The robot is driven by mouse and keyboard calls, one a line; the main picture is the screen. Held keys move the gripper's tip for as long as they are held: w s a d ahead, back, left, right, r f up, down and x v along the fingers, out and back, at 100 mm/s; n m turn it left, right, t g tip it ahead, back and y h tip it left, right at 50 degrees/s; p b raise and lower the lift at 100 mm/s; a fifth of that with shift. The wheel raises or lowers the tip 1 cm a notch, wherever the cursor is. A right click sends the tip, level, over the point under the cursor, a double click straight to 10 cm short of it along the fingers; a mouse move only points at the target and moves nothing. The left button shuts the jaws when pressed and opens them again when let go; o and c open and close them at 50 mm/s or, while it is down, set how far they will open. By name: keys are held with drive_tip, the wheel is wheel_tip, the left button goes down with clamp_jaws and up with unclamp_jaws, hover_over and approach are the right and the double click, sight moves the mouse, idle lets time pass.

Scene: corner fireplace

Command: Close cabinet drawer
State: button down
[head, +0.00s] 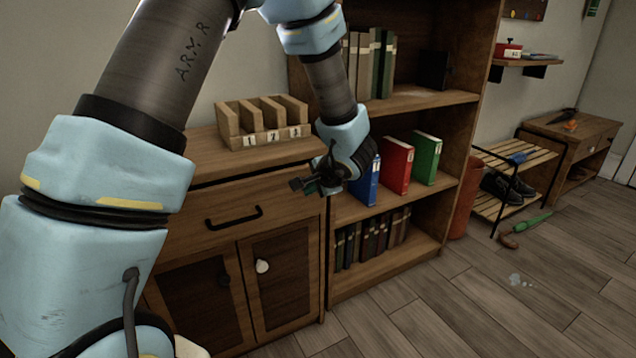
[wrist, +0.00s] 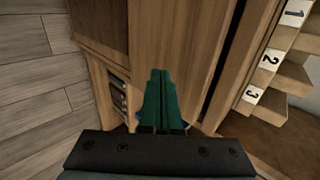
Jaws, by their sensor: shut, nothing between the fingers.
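The wooden cabinet (head: 285,152) stands against the wall at the left. Its drawer (head: 185,230) has a black bar handle (head: 233,218) and sits above two doors. A dark gap shows between the drawer front and the cabinet top, so the drawer looks slightly pulled out; how far is hard to tell. My gripper (head: 298,184) is shut and empty near the right end of the drawer front. In the wrist view, its green fingers (wrist: 160,101) are together over the wooden front (wrist: 165,35); whether they touch it is unclear.
A numbered wooden organizer (head: 262,122) stands on the cabinet top. A bookshelf (head: 440,150) with blue, red and green binders adjoins on the right. A shoe rack (head: 515,160) stands beyond it. The wooden floor (head: 450,310) in front is mostly clear.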

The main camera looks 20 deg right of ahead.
drive_tip(key=w, duration=0.3)
drive_tip(key=shift+w+a+r+p, duration=0.15)
drive_tip(key=shift+w+a+p, duration=0.1)
drive_tip(key=shift+w+p, duration=0.1)
drive_tip(key=w, duration=0.1)
drive_tip(key=w+b, duration=0.1)
drive_tip(key=w, duration=0.1)
drive_tip(key=w+b, duration=0.1)
drive_tip(key=shift+w+a, duration=0.3)
drive_tip(key=shift+w, duration=0.05)
drive_tip(key=shift+r, duration=0.1)
